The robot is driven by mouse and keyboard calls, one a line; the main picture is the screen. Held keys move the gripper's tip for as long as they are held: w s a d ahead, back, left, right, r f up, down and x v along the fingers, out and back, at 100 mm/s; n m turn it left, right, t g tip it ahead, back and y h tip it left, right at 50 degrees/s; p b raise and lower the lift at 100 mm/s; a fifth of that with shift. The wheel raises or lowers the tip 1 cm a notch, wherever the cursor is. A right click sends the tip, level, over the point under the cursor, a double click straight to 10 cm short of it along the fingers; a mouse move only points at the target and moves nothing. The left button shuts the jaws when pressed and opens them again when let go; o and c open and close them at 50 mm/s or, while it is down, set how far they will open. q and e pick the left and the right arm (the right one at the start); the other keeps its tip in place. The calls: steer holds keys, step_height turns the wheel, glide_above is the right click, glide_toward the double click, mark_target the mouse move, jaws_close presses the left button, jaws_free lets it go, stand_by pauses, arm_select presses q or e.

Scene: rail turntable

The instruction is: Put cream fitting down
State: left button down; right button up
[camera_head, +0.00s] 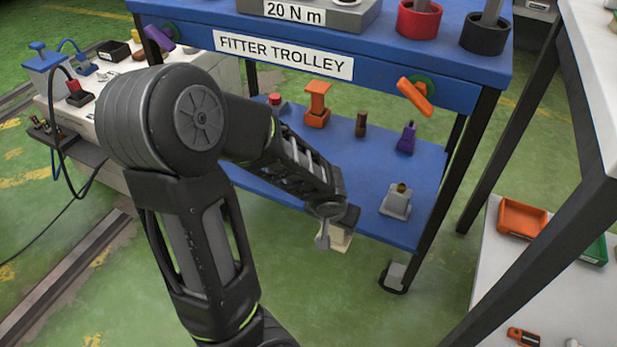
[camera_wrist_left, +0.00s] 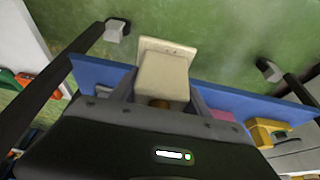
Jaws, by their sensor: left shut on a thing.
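The cream fitting (camera_wrist_left: 163,73) is a pale block with a wider square flange, and it fills the middle of the left wrist view. My left gripper (camera_wrist_left: 158,92) is shut on it, one finger on each side. In the head view the cream fitting (camera_head: 336,239) shows just below my left gripper (camera_head: 335,219), mostly hidden by it. It appears at the front edge of the trolley's blue lower shelf (camera_head: 345,175); whether it touches the shelf I cannot tell. My right gripper is in neither view.
On the lower shelf stand an orange fitting (camera_head: 317,104), a brown peg (camera_head: 361,124), a purple fitting (camera_head: 407,137) and a grey fitting (camera_head: 397,201). The blue trolley top (camera_head: 450,62) overhangs the shelf. Dark trolley legs (camera_head: 452,160) stand at the corners. Bare shelf lies between the fittings.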

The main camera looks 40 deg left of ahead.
arm_select(q)
steer(key=shift+w, duration=0.1)
steer(key=w+a+p, duration=0.1)
steer(key=w, duration=0.1)
steer(key=w+a+p, duration=0.1)
steer(key=w, duration=0.2)
steer(key=w+a+p, duration=0.1)
steer(key=w, duration=0.2)
steer(key=shift+a+r+p, duration=0.1)
steer(key=shift+r+p, duration=0.05)
steer(key=shift+p, duration=0.2)
steer(key=w, duration=0.2)
steer(key=w+a, duration=0.1)
steer(key=w, duration=0.2)
steer(key=w+a, duration=0.1)
steer(key=w, duration=0.2)
steer(key=shift+a+f, duration=0.25)
steer(key=shift+w+a+r, duration=0.1)
steer(key=shift+w+a, duration=0.05)
steer(key=shift+w, duration=0.25)
steer(key=shift+f+b, duration=0.95)
steer(key=shift+f, duration=0.75)
